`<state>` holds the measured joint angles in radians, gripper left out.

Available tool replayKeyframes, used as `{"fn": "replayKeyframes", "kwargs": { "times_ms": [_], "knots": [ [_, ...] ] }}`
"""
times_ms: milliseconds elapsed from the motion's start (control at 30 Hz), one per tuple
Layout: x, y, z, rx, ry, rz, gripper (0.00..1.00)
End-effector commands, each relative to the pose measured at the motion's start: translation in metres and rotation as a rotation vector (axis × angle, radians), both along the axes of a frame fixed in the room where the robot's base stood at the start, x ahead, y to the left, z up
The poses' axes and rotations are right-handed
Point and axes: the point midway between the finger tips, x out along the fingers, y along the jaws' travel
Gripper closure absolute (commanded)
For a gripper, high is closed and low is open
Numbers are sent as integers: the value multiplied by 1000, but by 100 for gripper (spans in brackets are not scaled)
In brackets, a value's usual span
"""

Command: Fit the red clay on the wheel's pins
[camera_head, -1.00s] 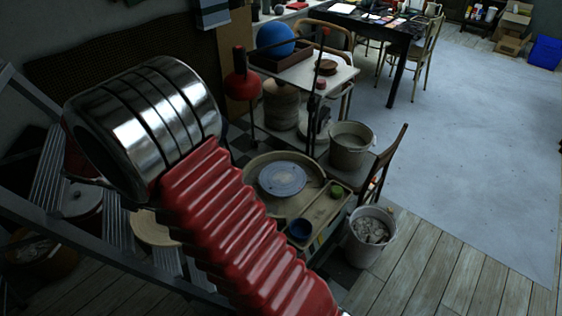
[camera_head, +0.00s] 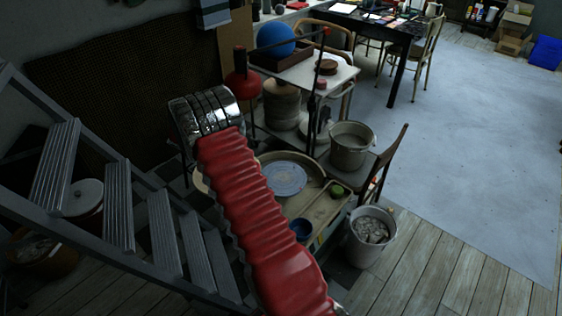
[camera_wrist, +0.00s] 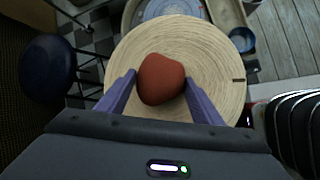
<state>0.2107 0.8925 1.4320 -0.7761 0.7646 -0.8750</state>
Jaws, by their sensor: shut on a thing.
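The red clay (camera_wrist: 161,79) is a rounded lump on a pale, ringed round bat (camera_wrist: 215,68) in the wrist view. My gripper (camera_wrist: 159,81) has its two purple fingers closed against both sides of the clay. The bat sits under the clay, with a dark notch at its right edge. The wheel (camera_head: 285,179) shows in the head view as a grey disc in a tan basin (camera_head: 322,205), just right of my red arm sleeve. My gripper and the clay are hidden behind my arm there. The wheel's pins are too small to make out.
A blue bowl (camera_head: 300,229) and a green item (camera_head: 336,190) lie at the basin's right. Metal stairs (camera_head: 118,205) are at left. A dark stool (camera_wrist: 47,72) is left of the bat.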

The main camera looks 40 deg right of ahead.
Motion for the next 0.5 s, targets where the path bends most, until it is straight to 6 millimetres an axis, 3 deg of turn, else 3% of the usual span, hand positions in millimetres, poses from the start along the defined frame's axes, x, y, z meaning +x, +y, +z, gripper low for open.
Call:
{"fn": "replayKeyframes", "kwargs": {
  "times_ms": [33,267,500],
  "knots": [
    [2,-20,-8,-2,-1,5,96],
    [3,-94,-45,-1,-1,56,96],
    [-8,-171,-84,-2,-2,109,96]
  ]
}}
